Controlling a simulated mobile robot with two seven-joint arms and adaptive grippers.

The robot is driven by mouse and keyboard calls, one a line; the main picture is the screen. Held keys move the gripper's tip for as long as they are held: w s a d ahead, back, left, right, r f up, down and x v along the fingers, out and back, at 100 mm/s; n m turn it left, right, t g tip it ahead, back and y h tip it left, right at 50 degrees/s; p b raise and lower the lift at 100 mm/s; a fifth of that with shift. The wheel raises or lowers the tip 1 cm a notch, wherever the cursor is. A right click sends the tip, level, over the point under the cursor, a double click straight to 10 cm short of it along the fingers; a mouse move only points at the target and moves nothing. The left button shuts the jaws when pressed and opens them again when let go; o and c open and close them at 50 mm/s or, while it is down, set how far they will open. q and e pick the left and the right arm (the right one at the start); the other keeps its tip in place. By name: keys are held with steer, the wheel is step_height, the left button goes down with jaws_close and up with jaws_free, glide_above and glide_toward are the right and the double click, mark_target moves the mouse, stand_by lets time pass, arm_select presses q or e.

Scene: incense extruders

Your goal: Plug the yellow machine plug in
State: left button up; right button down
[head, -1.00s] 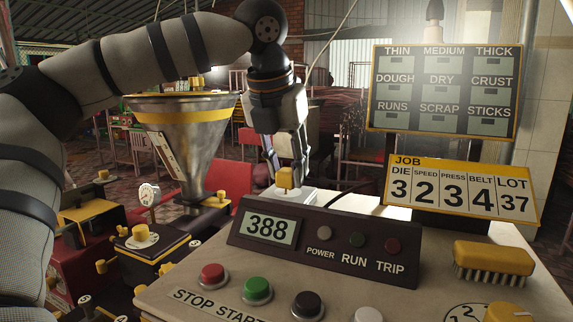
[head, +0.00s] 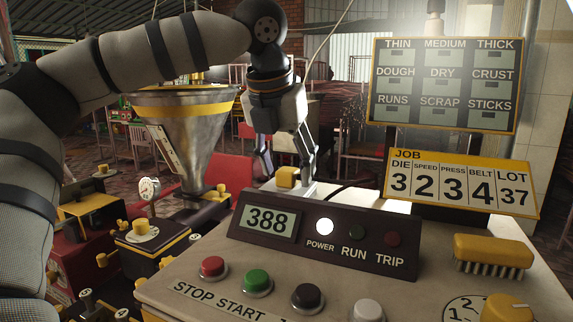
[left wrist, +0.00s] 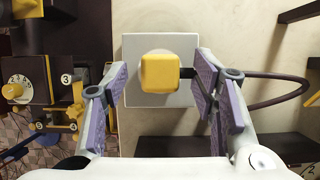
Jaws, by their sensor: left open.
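The yellow plug (head: 287,177) sits on a white socket plate (head: 305,188) behind the control panel. In the left wrist view the plug (left wrist: 160,71) is over the middle of the square plate (left wrist: 145,99), with a dark cable (left wrist: 270,92) running off to the right. My left gripper (head: 286,172) is open, its fingers on either side of the plug and apart from it. The same gripper (left wrist: 160,98) shows purple finger pads with a gap around the plug. The POWER lamp (head: 324,226) glows white. My right gripper is not in view.
The panel box (head: 320,243) with a 388 display stands just in front of the plug. Several push buttons and a yellow brush (head: 493,254) lie nearer. A job board (head: 460,187) stands to the right, and a metal hopper (head: 187,130) to the left.

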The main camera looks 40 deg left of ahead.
arm_select(q)
steer(key=v, duration=1.2)
